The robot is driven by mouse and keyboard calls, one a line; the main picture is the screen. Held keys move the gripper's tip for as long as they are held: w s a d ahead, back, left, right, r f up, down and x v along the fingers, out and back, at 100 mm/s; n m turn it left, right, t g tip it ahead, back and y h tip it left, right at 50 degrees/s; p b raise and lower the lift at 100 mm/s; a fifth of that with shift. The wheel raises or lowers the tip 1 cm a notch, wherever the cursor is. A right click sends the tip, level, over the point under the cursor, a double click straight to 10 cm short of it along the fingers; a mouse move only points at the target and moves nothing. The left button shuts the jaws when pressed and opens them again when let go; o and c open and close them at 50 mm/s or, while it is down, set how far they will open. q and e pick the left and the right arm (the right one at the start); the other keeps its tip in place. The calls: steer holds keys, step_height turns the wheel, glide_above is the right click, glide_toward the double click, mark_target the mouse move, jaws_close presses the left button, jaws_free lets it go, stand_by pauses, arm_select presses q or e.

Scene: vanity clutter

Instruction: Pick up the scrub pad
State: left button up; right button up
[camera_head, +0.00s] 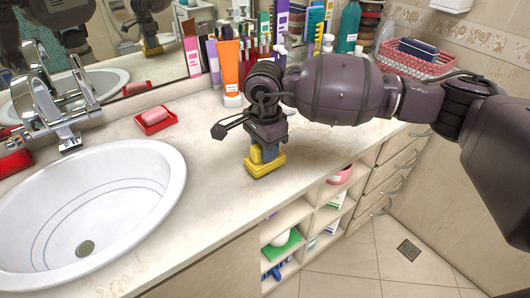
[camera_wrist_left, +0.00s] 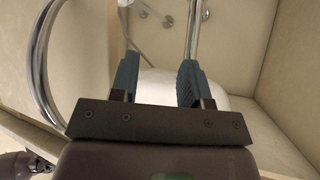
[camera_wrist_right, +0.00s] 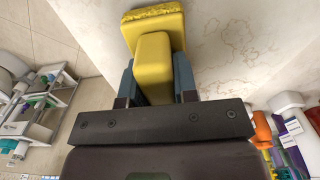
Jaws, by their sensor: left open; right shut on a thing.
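The scrub pad (camera_head: 264,165) is a yellow block with a wider, rough-looking yellow base. It is at the middle of the countertop, near the front edge; I cannot tell whether it touches the top. My right gripper (camera_head: 266,143) comes down on it from above and is shut on its narrower upper part. In the right wrist view the scrub pad (camera_wrist_right: 153,32) sits between the two fingers (camera_wrist_right: 156,82), its wide base beyond the fingertips. My left gripper (camera_wrist_left: 157,80) is open and empty in the left wrist view, and is not visible in the head view.
A white sink (camera_head: 100,185) with a chrome faucet (camera_head: 60,100) is at left. A red soap dish (camera_head: 155,121) with pink soap is near it. Bottles and tubes (camera_head: 228,68) line the mirror behind my right arm. A pink basket (camera_head: 415,62) stands at back right. Open shelves (camera_head: 291,219) are below.

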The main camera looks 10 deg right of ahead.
step_height(320, 180, up, 19)
steer(key=shift+p, duration=0.3)
